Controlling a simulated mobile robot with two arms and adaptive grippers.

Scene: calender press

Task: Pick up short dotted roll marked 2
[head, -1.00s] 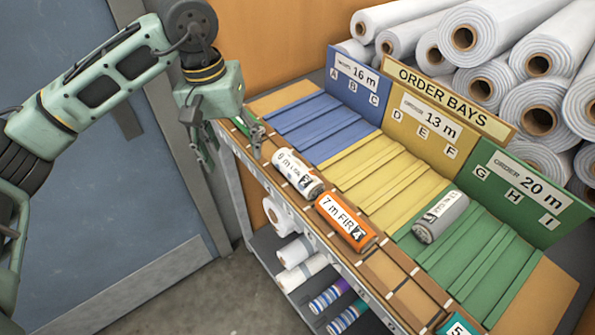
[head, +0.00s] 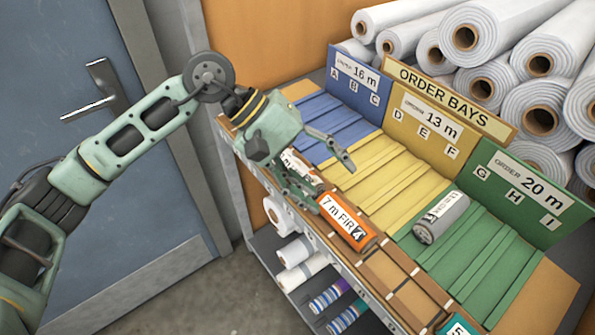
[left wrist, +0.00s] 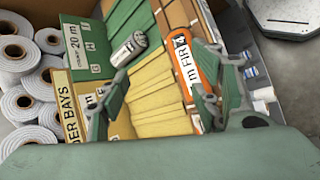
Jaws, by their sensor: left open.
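I cannot make out a dotted pattern or a clear 2 on any roll. A short white roll (head: 290,160) with dark print lies in the front rack, mostly hidden behind my left gripper (head: 332,184). The gripper is open above it, fingers spread, one over the yellow bay side and one near the rack. A short orange roll (head: 347,221) marked "7 m FIR", with a black mark at its end, lies just right of the gripper. It also shows in the left wrist view (left wrist: 184,62). My right gripper is not in view.
A grey roll (head: 441,217) lies on the green bay (head: 490,265). A teal roll (head: 457,326) is at the bottom edge. Order signs (head: 440,100) stand behind the bays, with large white rolls (head: 520,60) beyond. More rolls sit on the lower shelf (head: 262,265).

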